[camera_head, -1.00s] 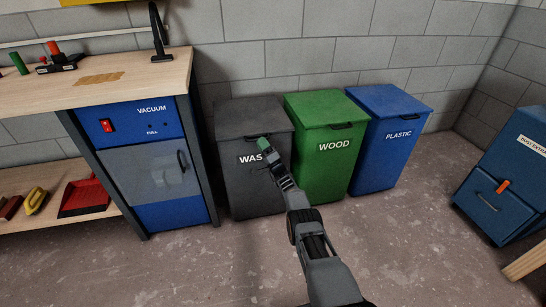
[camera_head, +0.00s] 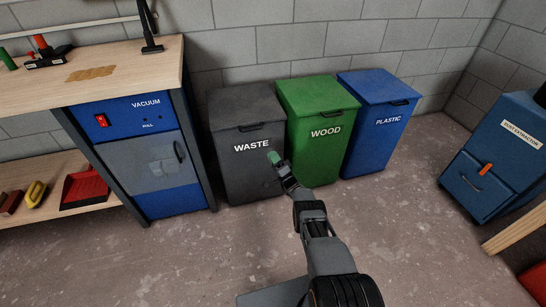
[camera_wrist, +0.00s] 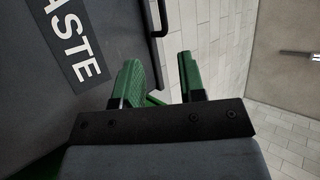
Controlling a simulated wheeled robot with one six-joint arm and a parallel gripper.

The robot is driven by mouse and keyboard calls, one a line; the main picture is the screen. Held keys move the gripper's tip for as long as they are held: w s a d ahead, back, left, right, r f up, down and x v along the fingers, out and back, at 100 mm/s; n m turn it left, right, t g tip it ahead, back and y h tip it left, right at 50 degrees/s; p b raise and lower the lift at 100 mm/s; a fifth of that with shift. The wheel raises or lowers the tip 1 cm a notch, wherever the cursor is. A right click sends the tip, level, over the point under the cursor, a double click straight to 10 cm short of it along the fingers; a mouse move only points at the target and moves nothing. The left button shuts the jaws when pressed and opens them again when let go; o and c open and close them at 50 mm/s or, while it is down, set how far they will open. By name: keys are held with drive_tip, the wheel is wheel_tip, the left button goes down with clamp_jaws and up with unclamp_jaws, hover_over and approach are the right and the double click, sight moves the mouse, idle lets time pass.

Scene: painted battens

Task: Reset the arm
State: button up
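My gripper (camera_head: 273,158) has green fingers and is in front of the lower right part of the grey waste bin (camera_head: 240,175) in the head view. In the wrist view my gripper (camera_wrist: 158,72) shows its two fingers apart, with nothing held between them. The waste bin's front and its label (camera_wrist: 70,40) fill the left of the wrist view. My arm reaches forward from the bottom of the head view, partly bent. Whether the fingers touch the bin cannot be told.
A green wood bin (camera_head: 318,150) and a blue plastic bin (camera_head: 375,135) stand right of the waste bin, lids shut. A workbench with a blue vacuum cabinet (camera_head: 155,165) is at left. A blue dust extractor (camera_head: 475,185) is at right. The floor (camera_head: 400,240) between is clear.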

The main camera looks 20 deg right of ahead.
idle(0.4)
drive_tip(key=s+a+f+m+g+y, duration=0.2)
drive_tip(key=s+a+f+g, duration=0.1)
drive_tip(key=a+f+g, duration=0.55)
drive_tip(key=s+a+r+n+g+h+p, duration=0.2)
drive_tip(key=s+a+r+g+p, duration=0.15)
drive_tip(key=s+r+g, duration=0.6)
drive_tip(key=s+d+r+n+h+p, duration=0.2)
drive_tip(key=s+r+h+p, duration=0.2)
drive_tip(key=s+r, duration=0.5)
drive_tip(key=s+d+r+n+h+p, duration=0.2)
drive_tip(key=s+r+p, duration=0.6)
drive_tip(key=r, duration=1.5)
drive_tip(key=s+d+r+n+g+h+p, duration=0.1)
drive_tip(key=s+d+r+n+h+p, duration=0.1)
drive_tip(key=s+r+h+p, duration=0.4)
drive_tip(key=s+r+n+h, duration=0.1)
drive_tip(key=s+r, duration=0.3)
drive_tip(key=r, duration=0.6)
drive_tip(key=shift+s+d+n+p, duration=0.25)
drive_tip(key=shift+d+n+p, duration=0.05)
drive_tip(key=shift+n, duration=0.1)
